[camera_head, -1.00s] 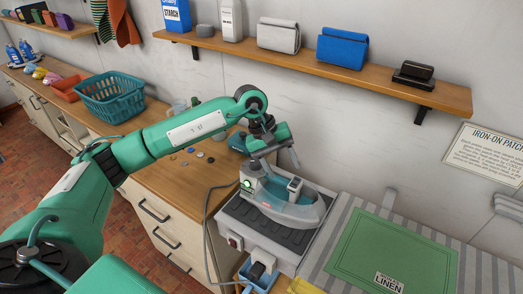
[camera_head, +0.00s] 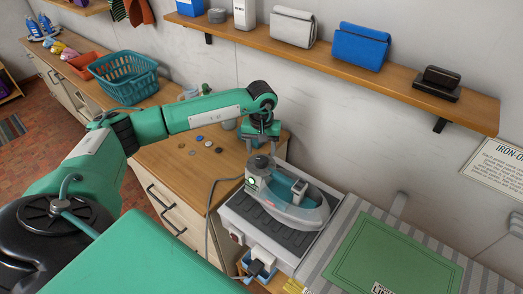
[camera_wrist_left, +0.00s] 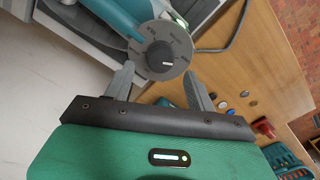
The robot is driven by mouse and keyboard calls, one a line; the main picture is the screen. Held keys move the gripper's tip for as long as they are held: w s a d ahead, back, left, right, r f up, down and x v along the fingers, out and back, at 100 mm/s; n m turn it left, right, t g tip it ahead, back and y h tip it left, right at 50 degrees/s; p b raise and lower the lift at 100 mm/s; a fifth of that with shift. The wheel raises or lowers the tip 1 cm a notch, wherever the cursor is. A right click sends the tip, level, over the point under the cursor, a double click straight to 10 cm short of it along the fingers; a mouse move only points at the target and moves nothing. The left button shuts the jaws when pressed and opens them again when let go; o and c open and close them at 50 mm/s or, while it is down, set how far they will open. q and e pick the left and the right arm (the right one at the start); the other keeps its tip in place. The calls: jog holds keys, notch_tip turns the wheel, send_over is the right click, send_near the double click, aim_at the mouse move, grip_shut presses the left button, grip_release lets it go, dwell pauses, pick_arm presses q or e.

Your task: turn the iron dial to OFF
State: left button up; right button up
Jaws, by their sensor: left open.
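The teal iron (camera_head: 290,205) lies on a grey stand (camera_head: 240,212) with a dark ribbed top. Its dial shows in the left wrist view as a grey disc (camera_wrist_left: 180,46) with a round black knob (camera_wrist_left: 157,52) bearing a short white mark. The disc's lettering is too small to read. My left gripper (camera_head: 262,148) is open and empty at the iron's dial end. In the left wrist view its fingertips (camera_wrist_left: 158,82) are spread to either side, just short of the dial, and appear apart from it. My right gripper is out of view.
A grey cord (camera_head: 209,210) runs beside the stand. A green cloth (camera_head: 395,255) lies on the striped board to the right. Loose buttons (camera_head: 196,138) lie on the wooden counter (camera_head: 175,165). A wall shelf (camera_head: 400,85) hangs above, and a teal basket (camera_head: 123,80) stands farther left.

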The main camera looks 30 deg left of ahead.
aim_at(261, 159)
pick_arm(q)
notch_tip(261, 159, down, 3)
jog(key=shift+s+r+p, duration=0.1)
jog(key=shift+s+p, duration=0.05)
jog(key=shift+p, duration=0.35)
jog(key=shift+f, duration=0.35)
jog(key=c, duration=1)
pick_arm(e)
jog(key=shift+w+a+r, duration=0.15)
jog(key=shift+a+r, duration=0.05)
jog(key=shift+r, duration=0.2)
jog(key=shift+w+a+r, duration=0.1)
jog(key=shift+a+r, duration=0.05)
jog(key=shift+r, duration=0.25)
